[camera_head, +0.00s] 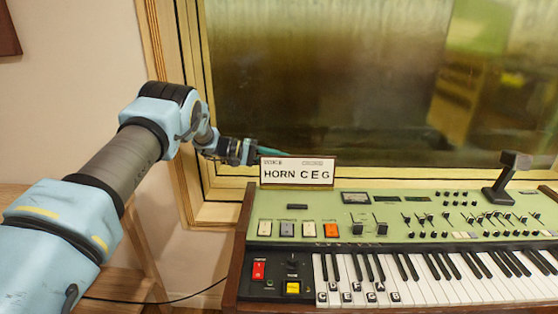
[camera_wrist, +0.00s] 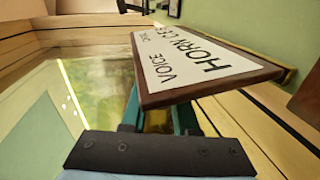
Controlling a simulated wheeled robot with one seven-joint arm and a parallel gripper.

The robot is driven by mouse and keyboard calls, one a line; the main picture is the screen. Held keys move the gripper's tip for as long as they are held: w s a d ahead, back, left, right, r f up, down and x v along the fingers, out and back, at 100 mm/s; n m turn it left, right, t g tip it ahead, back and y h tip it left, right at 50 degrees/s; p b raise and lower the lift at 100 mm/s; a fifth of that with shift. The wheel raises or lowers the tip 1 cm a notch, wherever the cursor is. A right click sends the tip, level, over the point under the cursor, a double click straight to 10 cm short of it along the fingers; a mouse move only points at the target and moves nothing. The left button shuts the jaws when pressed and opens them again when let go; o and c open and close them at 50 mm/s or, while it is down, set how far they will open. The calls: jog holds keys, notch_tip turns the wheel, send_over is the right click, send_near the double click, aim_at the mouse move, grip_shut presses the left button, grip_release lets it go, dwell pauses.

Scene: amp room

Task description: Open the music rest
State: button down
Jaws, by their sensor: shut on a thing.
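The music rest (camera_head: 298,172) is a brown-edged panel with a white card reading VOICE and HORN C E G. It stands roughly upright at the back left of the green-topped keyboard (camera_head: 408,206). In the wrist view the music rest (camera_wrist: 208,62) crosses the upper middle, its near wooden end close to the camera. My gripper (camera_head: 266,151) reaches from the left to the panel's upper left edge. In the wrist view the teal fingers of my gripper (camera_wrist: 160,115) are at the panel's near end, shut on it; their tips are partly hidden by the panel.
A wooden-framed window (camera_head: 340,90) is close behind the panel and my gripper. A black angled lever-like piece (camera_head: 508,178) stands on the keyboard's right. Sliders and coloured switches cover the keyboard top. A wooden stool or table (camera_head: 140,250) is at the lower left.

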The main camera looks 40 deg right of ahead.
jog(key=shift+a+f, duration=0.15)
jog(key=shift+f, duration=0.3)
jog(key=c, duration=0.9)
grip_release()
jog(key=shift+o, duration=1.1)
jog(key=shift+r, duration=0.3)
